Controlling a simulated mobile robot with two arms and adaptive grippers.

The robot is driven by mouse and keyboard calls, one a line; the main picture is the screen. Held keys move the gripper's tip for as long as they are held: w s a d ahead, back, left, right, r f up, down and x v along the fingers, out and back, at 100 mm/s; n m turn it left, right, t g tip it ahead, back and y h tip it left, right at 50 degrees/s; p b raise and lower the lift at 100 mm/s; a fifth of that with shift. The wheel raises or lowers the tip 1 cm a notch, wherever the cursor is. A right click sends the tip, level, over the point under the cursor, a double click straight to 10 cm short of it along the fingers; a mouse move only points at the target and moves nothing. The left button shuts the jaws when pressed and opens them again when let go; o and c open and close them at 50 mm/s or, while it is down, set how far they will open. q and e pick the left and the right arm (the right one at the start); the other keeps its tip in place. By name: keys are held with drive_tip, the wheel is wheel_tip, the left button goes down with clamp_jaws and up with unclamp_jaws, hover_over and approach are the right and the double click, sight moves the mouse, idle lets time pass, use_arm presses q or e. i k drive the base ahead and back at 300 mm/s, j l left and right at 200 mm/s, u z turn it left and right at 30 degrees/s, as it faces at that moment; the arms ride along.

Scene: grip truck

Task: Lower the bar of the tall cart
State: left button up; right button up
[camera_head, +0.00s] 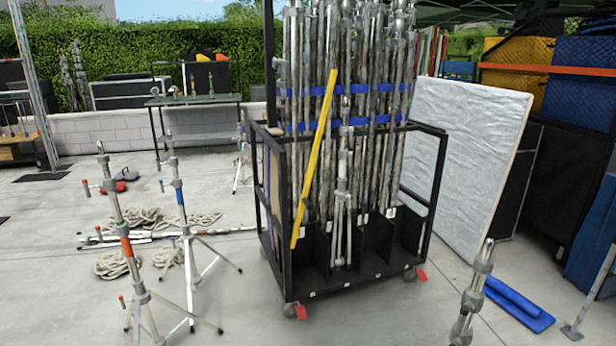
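The tall cart (289,285) stands in the middle of the view, a black frame on casters, packed with upright silver poles. A yellow bar (315,155) is at the front of the cart, in front of the poles. It is steep and tilted, with its top end leaning right and its lower end near the cart's front left post. Whether the bar is hinged or touches the poles cannot be told. Neither of my grippers is in view.
Light stands (190,270) and coiled ropes (140,218) are on the floor at left. A silver pole (470,300) and a blue pad (518,305) are at lower right. A white panel (465,150) leans right of the cart. Floor directly before the cart is clear.

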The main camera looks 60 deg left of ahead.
sight(303, 201)
drive_tip(key=u, duration=1.85)
drive_tip(key=i+j, duration=0.25)
drive_tip(key=j, duration=0.15)
drive_tip(key=i+j+u, duration=0.1)
drive_tip(key=i+j, duration=0.45)
drive_tip(key=j, duration=0.25)
